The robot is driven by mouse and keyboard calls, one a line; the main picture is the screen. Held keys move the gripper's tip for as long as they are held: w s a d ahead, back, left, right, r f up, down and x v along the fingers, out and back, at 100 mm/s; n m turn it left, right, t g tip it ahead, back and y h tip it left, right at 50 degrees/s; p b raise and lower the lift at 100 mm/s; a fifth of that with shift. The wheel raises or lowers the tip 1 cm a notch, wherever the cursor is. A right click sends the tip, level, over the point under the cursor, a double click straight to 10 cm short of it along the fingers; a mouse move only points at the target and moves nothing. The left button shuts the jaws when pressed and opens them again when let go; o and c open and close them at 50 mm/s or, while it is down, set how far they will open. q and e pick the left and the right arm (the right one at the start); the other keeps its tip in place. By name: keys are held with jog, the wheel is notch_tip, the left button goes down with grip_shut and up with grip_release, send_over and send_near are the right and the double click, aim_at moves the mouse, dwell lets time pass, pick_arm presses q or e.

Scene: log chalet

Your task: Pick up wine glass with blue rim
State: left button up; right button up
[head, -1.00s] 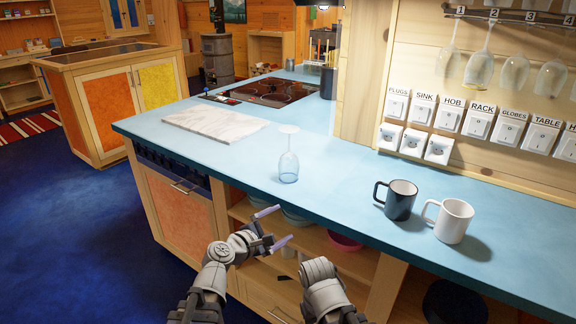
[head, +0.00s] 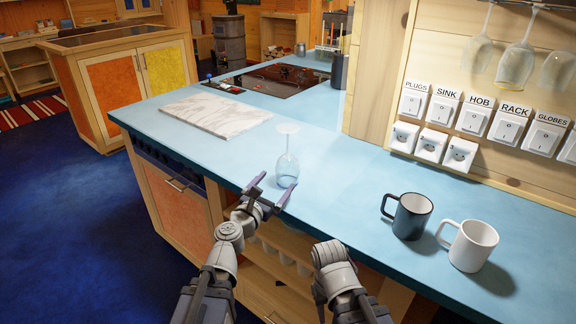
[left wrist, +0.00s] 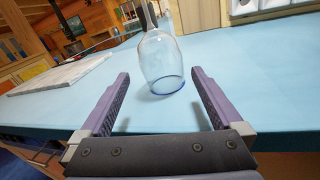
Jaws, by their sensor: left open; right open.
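The wine glass with the blue rim (head: 287,167) stands upside down on the blue counter, its rim down and its foot up. In the left wrist view the glass (left wrist: 160,62) stands ahead between the lines of the two fingers, with its blue rim on the counter. My left gripper (head: 275,188) is open and empty at the counter's front edge, just short of the glass. Its fingers (left wrist: 160,92) point at the glass from either side in the left wrist view. My right arm shows at the lower middle of the head view, but its fingers are not visible.
A dark mug (head: 412,216) and a white mug (head: 472,246) stand to the right. A marble board (head: 215,113) lies to the left, with a hob (head: 280,79) behind. Glasses hang from a rack above labelled switches. The counter (head: 340,180) around the glass is clear.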

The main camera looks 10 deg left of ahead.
aim_at(292, 162)
pick_arm(q)
jog(key=x, duration=1.2)
jog(key=c, duration=1.2)
jog(key=shift+o, duration=0.2)
jog(key=shift+r, duration=0.1)
